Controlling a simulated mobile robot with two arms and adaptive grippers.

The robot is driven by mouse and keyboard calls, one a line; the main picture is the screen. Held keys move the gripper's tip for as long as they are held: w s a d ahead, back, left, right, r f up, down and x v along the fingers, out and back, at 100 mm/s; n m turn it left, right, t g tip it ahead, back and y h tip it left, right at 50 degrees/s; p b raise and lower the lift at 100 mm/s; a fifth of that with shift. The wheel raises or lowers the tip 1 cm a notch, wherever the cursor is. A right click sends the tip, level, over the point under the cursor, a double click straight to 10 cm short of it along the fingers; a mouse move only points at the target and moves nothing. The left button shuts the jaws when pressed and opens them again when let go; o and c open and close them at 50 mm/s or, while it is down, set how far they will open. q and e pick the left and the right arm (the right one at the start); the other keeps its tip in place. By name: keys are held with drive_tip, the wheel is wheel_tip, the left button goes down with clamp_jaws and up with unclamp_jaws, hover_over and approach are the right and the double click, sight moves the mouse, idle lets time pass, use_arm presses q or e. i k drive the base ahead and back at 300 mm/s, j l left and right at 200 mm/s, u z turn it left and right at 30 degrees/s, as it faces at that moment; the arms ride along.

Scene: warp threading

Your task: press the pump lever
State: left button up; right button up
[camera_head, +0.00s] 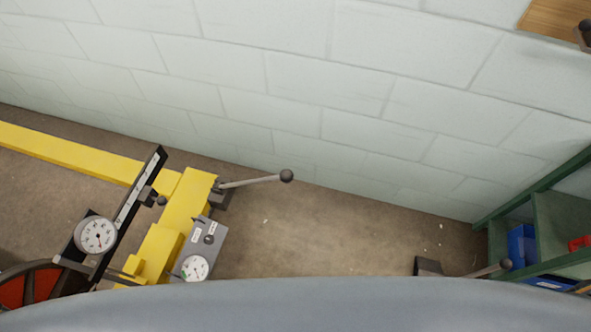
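A lever (252,181) with a grey rod and a dark ball knob sticks out to the right from a dark bracket on the yellow machine frame (187,203). It is tilted slightly upward in the picture. A second rod with a dark ball knob (505,264) shows at the lower right, by a dark block (428,266). I cannot tell for sure which of the two is the pump lever. Neither of my grippers is in view, and nothing is seen touching either lever.
Round dials (97,235) and a grey panel (207,240) sit on the frame. A green shelf (560,222) with a blue bin (521,246) stands at right. A pale block wall (300,90) closes the back. Bare floor (330,225) lies between. A grey-blue surface hides the bottom.

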sight(286, 176)
drive_tip(key=k+u, duration=0.15)
drive_tip(key=u, duration=0.3)
drive_tip(key=k+l+u, duration=0.1)
drive_tip(key=u, duration=0.4)
drive_tip(key=k+j+u, duration=0.1)
drive_tip(key=k+u, duration=0.15)
drive_tip(key=u, duration=0.2)
drive_tip(key=z, duration=1.3)
